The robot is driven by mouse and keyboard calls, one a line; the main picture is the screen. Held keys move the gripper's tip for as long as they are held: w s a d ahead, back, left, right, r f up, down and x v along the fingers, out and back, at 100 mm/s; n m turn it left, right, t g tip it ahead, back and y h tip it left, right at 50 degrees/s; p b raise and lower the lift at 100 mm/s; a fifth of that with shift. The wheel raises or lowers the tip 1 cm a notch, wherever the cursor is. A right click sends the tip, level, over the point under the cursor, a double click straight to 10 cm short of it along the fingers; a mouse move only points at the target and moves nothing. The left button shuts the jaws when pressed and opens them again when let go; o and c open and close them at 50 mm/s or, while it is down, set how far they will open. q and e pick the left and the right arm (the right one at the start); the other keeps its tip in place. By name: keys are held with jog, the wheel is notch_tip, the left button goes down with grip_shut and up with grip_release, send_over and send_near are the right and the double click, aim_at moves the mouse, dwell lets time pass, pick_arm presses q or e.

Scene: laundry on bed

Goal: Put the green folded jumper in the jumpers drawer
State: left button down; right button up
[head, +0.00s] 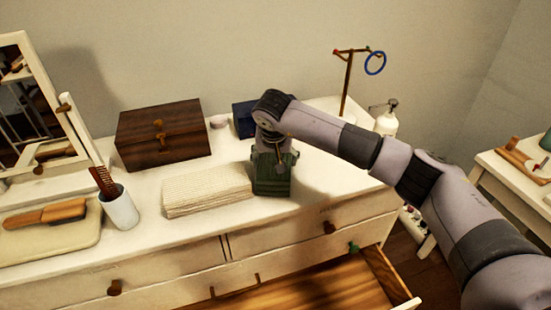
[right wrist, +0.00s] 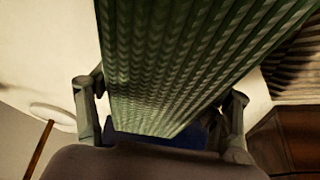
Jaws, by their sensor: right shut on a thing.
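The green folded jumper (head: 272,183) is at the dresser top, right of a cream folded knit (head: 207,190). My right gripper (head: 271,158) comes down on it from above and is shut on it. In the right wrist view the ribbed green jumper (right wrist: 185,70) lies between the two fingers. I cannot tell whether the jumper still touches the dresser top. A drawer (head: 325,292) below stands pulled out, its visible wooden inside bare; I cannot read a label on it. My left gripper is not in the head view.
A dark wooden box (head: 162,137) and a blue box (head: 243,120) stand behind. A white cup with a comb (head: 119,208), a brush on a tray (head: 50,228) and a mirror (head: 42,110) are left. A pump bottle (head: 387,120) and a jewellery stand (head: 347,85) are right.

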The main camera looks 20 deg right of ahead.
jog(key=o, duration=1.4)
